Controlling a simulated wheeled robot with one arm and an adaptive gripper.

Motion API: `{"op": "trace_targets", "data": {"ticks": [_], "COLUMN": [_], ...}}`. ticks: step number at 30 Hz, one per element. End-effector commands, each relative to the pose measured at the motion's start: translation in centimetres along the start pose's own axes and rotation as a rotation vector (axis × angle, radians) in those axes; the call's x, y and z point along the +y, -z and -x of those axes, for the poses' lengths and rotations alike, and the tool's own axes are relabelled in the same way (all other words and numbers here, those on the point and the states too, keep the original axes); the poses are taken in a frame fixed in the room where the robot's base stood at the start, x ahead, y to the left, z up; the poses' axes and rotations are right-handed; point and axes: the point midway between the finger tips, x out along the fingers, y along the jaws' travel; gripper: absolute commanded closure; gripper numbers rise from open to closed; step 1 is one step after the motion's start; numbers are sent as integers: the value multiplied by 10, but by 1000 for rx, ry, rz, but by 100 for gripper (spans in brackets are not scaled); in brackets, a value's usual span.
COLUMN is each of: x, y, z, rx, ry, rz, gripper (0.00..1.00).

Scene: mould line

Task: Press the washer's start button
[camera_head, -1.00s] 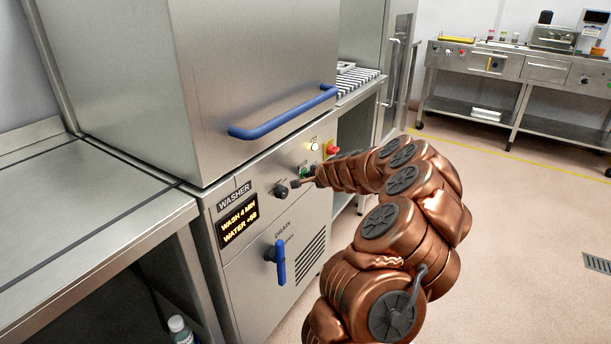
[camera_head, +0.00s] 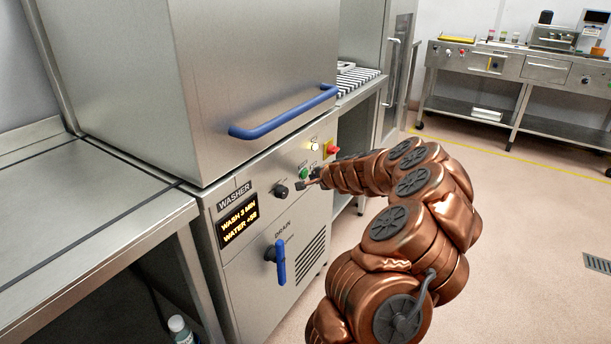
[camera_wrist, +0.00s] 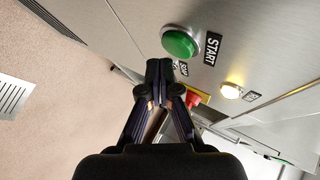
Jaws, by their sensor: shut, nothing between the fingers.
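The washer (camera_head: 250,85) is a steel cabinet with a closed hood and a blue bar handle. Its green start button (camera_head: 304,173) is on the front panel; in the wrist view the button (camera_wrist: 180,42) has a silver ring and a START label (camera_wrist: 212,48). My gripper (camera_head: 304,185) is shut and empty in front of the panel, just below the button. In the wrist view the closed fingertips (camera_wrist: 160,68) are beside the button, apart from it. The display (camera_head: 238,221) reads WASH 3 MIN.
A black knob (camera_head: 281,191), a lit lamp (camera_head: 315,147) and a red switch on yellow (camera_head: 332,148) share the panel. A blue drain handle (camera_head: 280,262) is below. A steel table (camera_head: 70,230) adjoins at left. The floor at right is open.

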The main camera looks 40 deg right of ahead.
Motion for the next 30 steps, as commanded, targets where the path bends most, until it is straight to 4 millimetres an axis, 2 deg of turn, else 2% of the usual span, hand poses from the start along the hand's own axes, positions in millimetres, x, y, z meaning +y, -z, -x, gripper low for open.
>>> {"op": "trace_targets", "data": {"ticks": [5,21,30], "x": [2,23,25], "y": [2,25,26], "z": [3,32,35], "rx": [1,3,1], "ry": [0,1,1], "rz": [-1,-1,0], "gripper": [100,100,100]}}
